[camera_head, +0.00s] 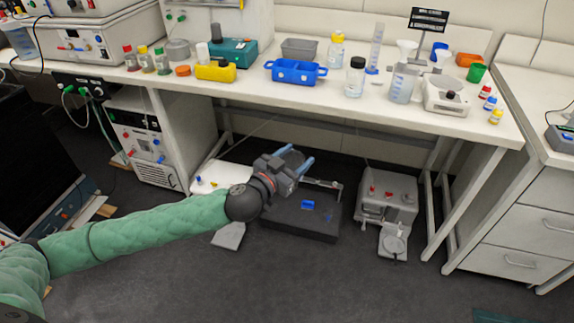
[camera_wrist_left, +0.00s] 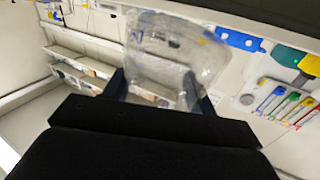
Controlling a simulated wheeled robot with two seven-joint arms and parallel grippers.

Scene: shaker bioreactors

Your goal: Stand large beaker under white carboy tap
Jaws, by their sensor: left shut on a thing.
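My left gripper (camera_head: 298,164) reaches in on the green-sleeved arm, over the floor in front of the bench. It is shut on a large clear beaker (camera_wrist_left: 172,52). In the left wrist view, the see-through beaker stands out between the two dark fingers. In the head view the held beaker is hard to make out between the blue fingertips. A graduated clear vessel (camera_head: 402,83) stands on the bench to the right. I cannot clearly pick out the white carboy or its tap in either view. My right gripper is not in view.
The white bench (camera_head: 330,103) holds a blue rack (camera_head: 296,71), a yellow box (camera_head: 215,71), a teal box (camera_head: 233,51), bottles and a balance (camera_head: 446,95). Below it are a dark flat device (camera_head: 300,224) and a grey device (camera_head: 388,196). The front floor is clear.

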